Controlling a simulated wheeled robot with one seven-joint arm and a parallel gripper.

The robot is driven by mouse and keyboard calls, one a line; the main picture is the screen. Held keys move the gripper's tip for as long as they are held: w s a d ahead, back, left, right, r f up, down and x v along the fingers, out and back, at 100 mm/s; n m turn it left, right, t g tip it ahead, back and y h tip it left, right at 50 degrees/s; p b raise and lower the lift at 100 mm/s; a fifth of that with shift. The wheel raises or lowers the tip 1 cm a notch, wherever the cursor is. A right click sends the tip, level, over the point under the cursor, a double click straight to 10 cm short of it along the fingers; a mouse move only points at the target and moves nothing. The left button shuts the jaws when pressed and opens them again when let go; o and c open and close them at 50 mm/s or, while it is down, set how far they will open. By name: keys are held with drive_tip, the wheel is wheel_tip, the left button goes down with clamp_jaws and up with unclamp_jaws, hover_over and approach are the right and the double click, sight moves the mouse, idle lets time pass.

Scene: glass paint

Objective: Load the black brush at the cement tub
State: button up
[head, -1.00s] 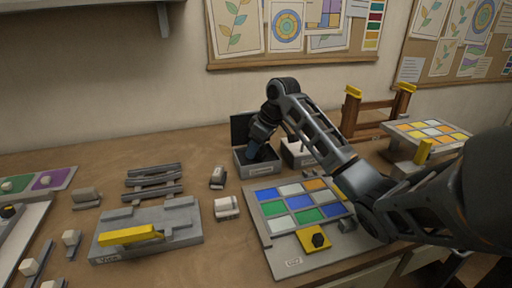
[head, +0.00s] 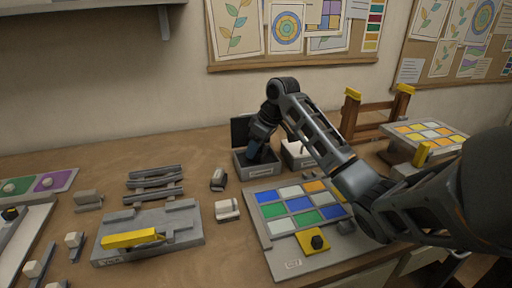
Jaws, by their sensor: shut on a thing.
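The cement tub (head: 256,168) is a grey open box with a dark raised lid or back and a small label on its front. It stands at the back middle of the bench. My gripper (head: 257,150) points down into the tub from above. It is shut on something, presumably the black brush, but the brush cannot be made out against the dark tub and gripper. Whether its tip touches the cement is hidden.
A white-fronted tub (head: 298,154) stands just right of the cement tub. A panel of coloured glass tiles (head: 300,220) lies in front, with a yellow block carrying a black knob. A grey fixture with a yellow bar (head: 132,239) is at left.

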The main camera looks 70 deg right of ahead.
drive_tip(key=shift+r+p, duration=1.3)
drive_tip(key=shift+r, duration=1.65)
